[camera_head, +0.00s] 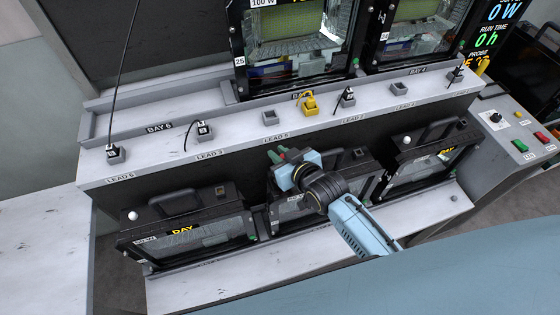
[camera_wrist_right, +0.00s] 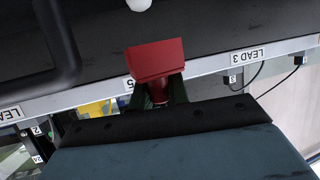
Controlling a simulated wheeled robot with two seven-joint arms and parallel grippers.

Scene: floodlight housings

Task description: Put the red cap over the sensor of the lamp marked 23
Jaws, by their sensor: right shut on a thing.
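My right gripper (camera_head: 279,156) is shut on the red cap (camera_wrist_right: 157,63), which juts out beyond the fingers in the right wrist view. In the head view the gripper is above the middle lower lamp (camera_head: 290,208) and hides part of it, and I cannot make out the cap clearly. A white round sensor (camera_wrist_right: 138,4) shows at the top edge of the wrist view, apart from the cap. The left lower lamp (camera_head: 185,235) and right lower lamp (camera_head: 428,165) have white sensors (camera_head: 133,215) (camera_head: 407,140) at their upper left corners. I cannot read a 23. My left gripper is out of view.
A grey ledge (camera_head: 225,147) with leads in small sockets runs behind the lower lamps. A yellow plug (camera_head: 309,103) stands on it. Two more lamps, the left one marked 25 (camera_head: 239,61), stand behind. A button panel (camera_head: 515,125) is at the right.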

